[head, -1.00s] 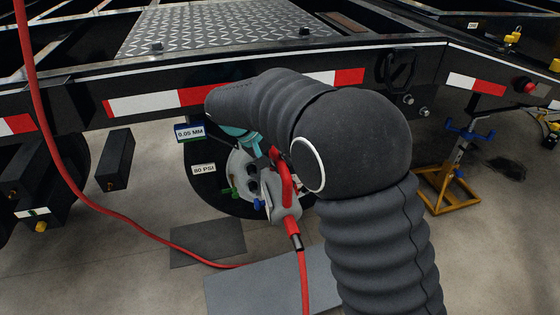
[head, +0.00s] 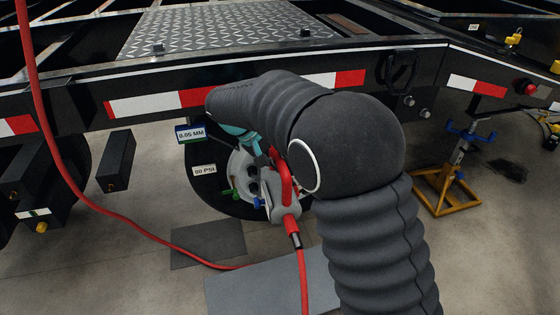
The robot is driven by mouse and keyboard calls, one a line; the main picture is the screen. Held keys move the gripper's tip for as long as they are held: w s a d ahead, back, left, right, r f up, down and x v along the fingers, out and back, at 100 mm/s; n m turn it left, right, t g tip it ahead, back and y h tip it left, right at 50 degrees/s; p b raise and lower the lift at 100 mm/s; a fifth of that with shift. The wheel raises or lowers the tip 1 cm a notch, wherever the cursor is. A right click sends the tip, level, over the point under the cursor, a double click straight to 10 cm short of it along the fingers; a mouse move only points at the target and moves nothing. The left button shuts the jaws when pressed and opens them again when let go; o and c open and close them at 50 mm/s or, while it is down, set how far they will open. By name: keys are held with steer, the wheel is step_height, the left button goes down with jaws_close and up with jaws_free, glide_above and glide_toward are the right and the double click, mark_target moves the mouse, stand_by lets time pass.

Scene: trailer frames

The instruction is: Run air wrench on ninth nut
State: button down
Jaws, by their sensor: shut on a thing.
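The air wrench (head: 283,203), grey with a red handle, is held up in front of the wheel hub. My gripper (head: 272,165) is shut on it, mostly hidden behind my dark arm. A red air hose (head: 303,265) runs down from the wrench. The wheel (head: 212,203) has a pale hub (head: 240,165) with green and blue nut markers (head: 236,194) near its lower edge. The wrench's nose and the nut in front of it are hidden, so I cannot tell whether they touch.
The trailer frame (head: 140,85) with red and white strips runs across above the wheel. Labels reading 0.05 MM (head: 191,134) and 80 PSI (head: 205,170) show by the tyre. A yellow and blue jack stand (head: 447,192) is at right. Grey mats (head: 265,286) lie on the floor.

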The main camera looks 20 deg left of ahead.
steer(key=shift+w+a+r, duration=0.15)
steer(key=shift+w+a, duration=0.25)
steer(key=shift+w, duration=0.2)
stand_by(1.1)
steer(key=shift+s+d+b, duration=0.35)
steer(key=shift+s, duration=0.2)
steer(key=shift+s+d+b, duration=0.35)
steer(key=shift+s, duration=0.2)
steer(key=shift+s+d+b, duration=0.35)
steer(key=shift+s+d, duration=0.1)
steer(key=shift+s, duration=0.25)
steer(key=shift+s+d+b, duration=0.35)
steer(key=shift+s+d, duration=0.05)
steer(key=shift+s, duration=0.3)
steer(key=shift+s+d+b, duration=0.35)
steer(key=shift+s+d, duration=0.1)
steer(key=shift+s, duration=0.25)
